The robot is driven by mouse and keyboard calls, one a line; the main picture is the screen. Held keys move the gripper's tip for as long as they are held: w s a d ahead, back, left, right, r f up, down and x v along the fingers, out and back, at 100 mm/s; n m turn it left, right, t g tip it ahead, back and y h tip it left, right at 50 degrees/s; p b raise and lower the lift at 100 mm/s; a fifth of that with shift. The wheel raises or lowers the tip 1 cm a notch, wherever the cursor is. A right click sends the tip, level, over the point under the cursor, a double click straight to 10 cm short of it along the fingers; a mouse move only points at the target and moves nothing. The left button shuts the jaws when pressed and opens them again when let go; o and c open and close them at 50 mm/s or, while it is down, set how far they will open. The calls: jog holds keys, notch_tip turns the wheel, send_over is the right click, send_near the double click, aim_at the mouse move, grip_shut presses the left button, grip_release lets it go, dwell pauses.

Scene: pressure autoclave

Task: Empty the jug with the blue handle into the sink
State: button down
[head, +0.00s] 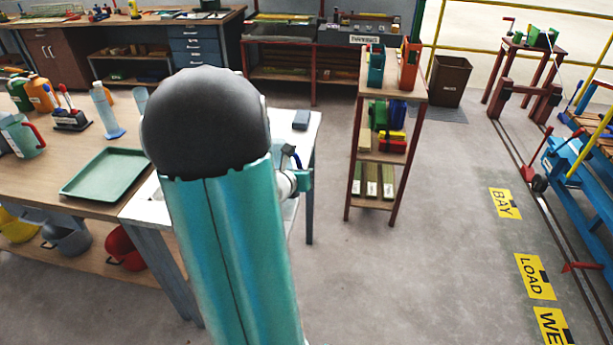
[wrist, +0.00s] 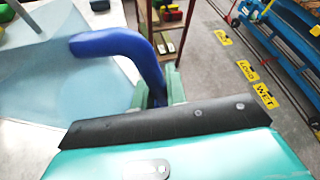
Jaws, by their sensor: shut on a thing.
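The jug with the blue handle fills the left of the wrist view; its pale, see-through body (wrist: 65,85) is cut off by the frame edge. My gripper (wrist: 158,90) is shut on the blue handle (wrist: 112,42), with a green finger on each side. In the head view my arm hides the jug's body; a small dark blue piece, perhaps the handle (head: 291,156), shows beside my wrist. The sink's white top (head: 150,196) shows on both sides of my arm; its basin is hidden. I cannot tell the jug's tilt or whether it holds liquid.
A wooden bench at left holds a green tray (head: 104,174), a wash bottle (head: 106,110) and a jug with a red handle (head: 22,136). A grey block (head: 301,119) lies on the white top's far edge. A narrow shelf (head: 390,90) stands beyond.

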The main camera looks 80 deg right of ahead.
aim_at(281, 154)
jog(key=shift+n+g+y, duration=0.3)
jog(key=shift+n+g, duration=0.3)
jog(key=shift+n, duration=0.2)
jog(key=shift+w+d+r, duration=0.25)
jog(key=shift+w+r, duration=0.35)
jog(key=shift+w, duration=0.3)
jog(key=shift+w+d+r, duration=0.25)
jog(key=shift+w+r, duration=0.35)
jog(key=shift+w, duration=0.25)
jog(key=shift+w+r+n+g, duration=0.1)
jog(key=shift+r+n+g, duration=0.6)
jog(key=shift+r+n, duration=0.1)
jog(key=shift+w+d+r+n+g+y, duration=0.15)
jog(key=shift+w+r+n+g, duration=0.15)
jog(key=shift+n, duration=0.2)
jog(key=shift+w+d+r+n+g+y, duration=0.15)
jog(key=shift+w+n+g, duration=0.1)
jog(key=shift+n+g, duration=0.2)
jog(key=shift+w+n+g, duration=0.35)
jog(key=shift+n, duration=0.1)
jog(key=shift+w+d+n, duration=0.1)
jog(key=shift+w+n, duration=0.15)
jog(key=shift+n, duration=0.05)
jog(key=shift+w+g, duration=0.2)
jog(key=shift+g, duration=0.1)
